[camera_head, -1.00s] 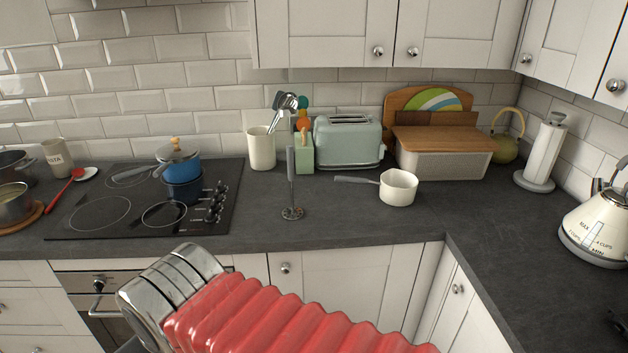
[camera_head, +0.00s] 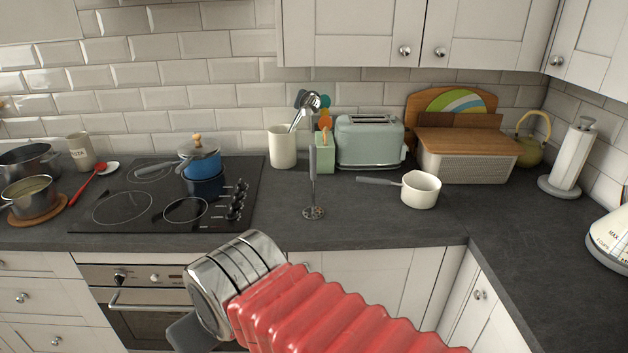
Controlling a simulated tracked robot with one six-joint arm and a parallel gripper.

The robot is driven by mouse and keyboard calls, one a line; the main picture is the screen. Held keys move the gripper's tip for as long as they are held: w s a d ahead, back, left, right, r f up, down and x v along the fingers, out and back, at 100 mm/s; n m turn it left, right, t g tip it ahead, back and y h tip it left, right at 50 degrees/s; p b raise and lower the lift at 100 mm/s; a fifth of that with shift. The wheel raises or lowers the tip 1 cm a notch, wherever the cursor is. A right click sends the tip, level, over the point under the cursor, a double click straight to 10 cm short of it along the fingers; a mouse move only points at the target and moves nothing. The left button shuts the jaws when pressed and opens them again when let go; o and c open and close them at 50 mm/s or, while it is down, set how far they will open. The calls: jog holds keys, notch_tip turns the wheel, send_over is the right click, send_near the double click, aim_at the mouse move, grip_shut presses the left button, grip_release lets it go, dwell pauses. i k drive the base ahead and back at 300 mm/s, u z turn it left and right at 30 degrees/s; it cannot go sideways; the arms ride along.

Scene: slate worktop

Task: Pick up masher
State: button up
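The masher (camera_head: 313,183) stands upright on the slate worktop, its round perforated metal head down and its grey handle up. It is between the hob and the white saucepan, in front of the green block. My arm, with a red ribbed sleeve and a chrome end, reaches in from the bottom right, in front of the cabinets and nearer than the masher. Nothing of mine touches the masher. Gripper fingers cannot be made out; a dark grey part shows at the arm's lower left end.
A white saucepan (camera_head: 420,190) stands right of the masher, its handle pointing towards it. Behind are a utensil crock (camera_head: 282,147), a green block (camera_head: 325,156) and a toaster (camera_head: 369,142). The black hob (camera_head: 140,208) with blue pots (camera_head: 203,165) is left.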

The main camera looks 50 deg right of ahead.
aim_at(313, 212)
jog(key=i, duration=1)
